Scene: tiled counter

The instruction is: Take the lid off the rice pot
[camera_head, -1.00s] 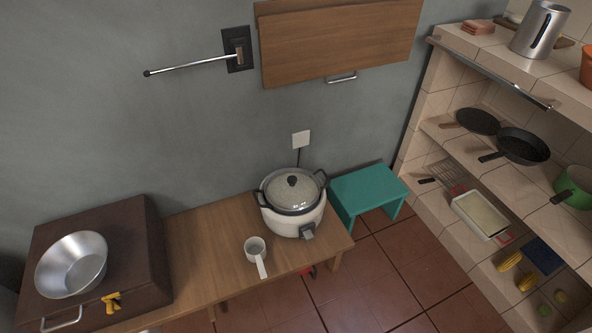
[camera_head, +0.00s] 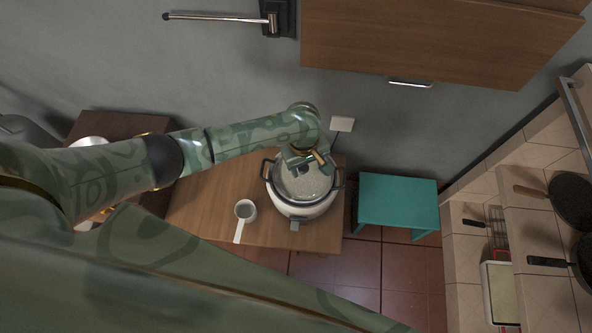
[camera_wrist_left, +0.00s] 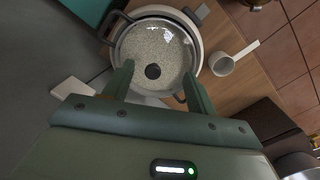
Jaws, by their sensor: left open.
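The rice pot (camera_head: 301,208) is white with dark side handles and stands at the right end of the wooden table. Its glass lid (camera_head: 288,187) sits on top. The wrist view shows the lid (camera_wrist_left: 139,46) speckled grey, with a dark round knob (camera_wrist_left: 153,72) in the middle. My left gripper (camera_head: 308,163) is over the lid, open and empty. In the wrist view its two fingers (camera_wrist_left: 158,82) appear either side of the knob. I cannot tell how far above the knob they are. In the head view the gripper hides the knob. My right gripper is not in view.
A white measuring cup (camera_head: 244,211) stands on the wooden table (camera_head: 215,215), left of the pot. A teal stool (camera_head: 398,202) is to the right. A wall cabinet (camera_head: 440,40) hangs above, and tiled shelves with pans stand at the far right.

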